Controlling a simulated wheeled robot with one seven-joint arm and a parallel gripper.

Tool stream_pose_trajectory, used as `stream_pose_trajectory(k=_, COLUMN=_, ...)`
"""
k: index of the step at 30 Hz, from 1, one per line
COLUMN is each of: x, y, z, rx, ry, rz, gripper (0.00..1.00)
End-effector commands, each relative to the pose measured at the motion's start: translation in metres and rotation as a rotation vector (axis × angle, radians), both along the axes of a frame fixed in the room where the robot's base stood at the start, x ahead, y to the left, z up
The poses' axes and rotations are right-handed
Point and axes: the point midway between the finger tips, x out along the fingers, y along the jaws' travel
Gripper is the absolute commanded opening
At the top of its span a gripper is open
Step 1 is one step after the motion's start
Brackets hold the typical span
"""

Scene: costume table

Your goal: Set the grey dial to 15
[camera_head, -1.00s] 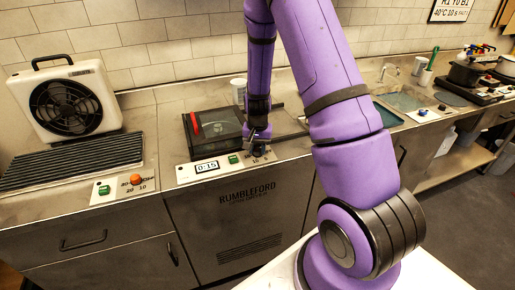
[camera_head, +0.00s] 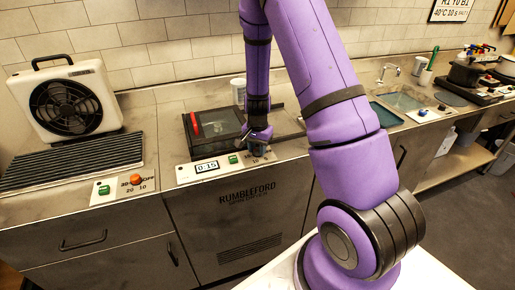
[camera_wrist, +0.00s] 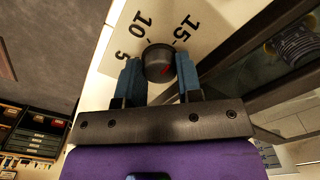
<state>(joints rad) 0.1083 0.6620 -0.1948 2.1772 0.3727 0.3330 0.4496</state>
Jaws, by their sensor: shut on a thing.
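The grey dial (camera_wrist: 157,55) is a dark round knob on a pale panel marked 5, 10 and 15 in the wrist view. A red mark shows on its right side; I cannot tell exactly which number it points to. The blue fingers of my gripper (camera_wrist: 158,75) stand on either side of the dial and are shut on it. In the head view my gripper (camera_head: 259,148) is at the right end of the front panel and hides most of the dial. The panel's display (camera_head: 207,166) reads 0:15.
A green button (camera_head: 233,159) sits between display and dial. Behind is a dark glass lid with a red handle (camera_head: 195,123). At left stand a fan unit (camera_head: 65,100) and a second panel with an orange knob (camera_head: 136,179). A white mug (camera_head: 238,91) stands behind my arm.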

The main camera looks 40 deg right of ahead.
Motion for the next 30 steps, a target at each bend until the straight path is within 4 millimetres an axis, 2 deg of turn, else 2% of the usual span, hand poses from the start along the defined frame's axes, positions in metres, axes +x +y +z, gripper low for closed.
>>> stream_pose_trajectory(k=2, x=0.001, y=0.0, z=0.0, rx=-0.001, ry=-0.003, rz=0.001, gripper=0.09)
stream_pose_trajectory(k=3, x=0.001, y=0.0, z=0.0, rx=-0.001, ry=-0.003, rz=0.001, gripper=0.38)
stream_pose_trajectory(k=6, x=0.001, y=0.0, z=0.0, rx=0.0, ry=-0.001, rz=0.001, gripper=0.59)
stream_pose_trajectory(k=17, x=0.001, y=0.0, z=0.005, rx=-0.001, ry=-0.002, rz=0.001, gripper=0.59)
stream_pose_trajectory(k=20, x=0.001, y=0.0, z=0.017, rx=-0.001, ry=-0.003, rz=0.001, gripper=0.59)
stream_pose_trajectory(k=30, x=0.001, y=0.0, z=0.078, rx=-0.001, ry=-0.005, rz=0.002, gripper=0.59)
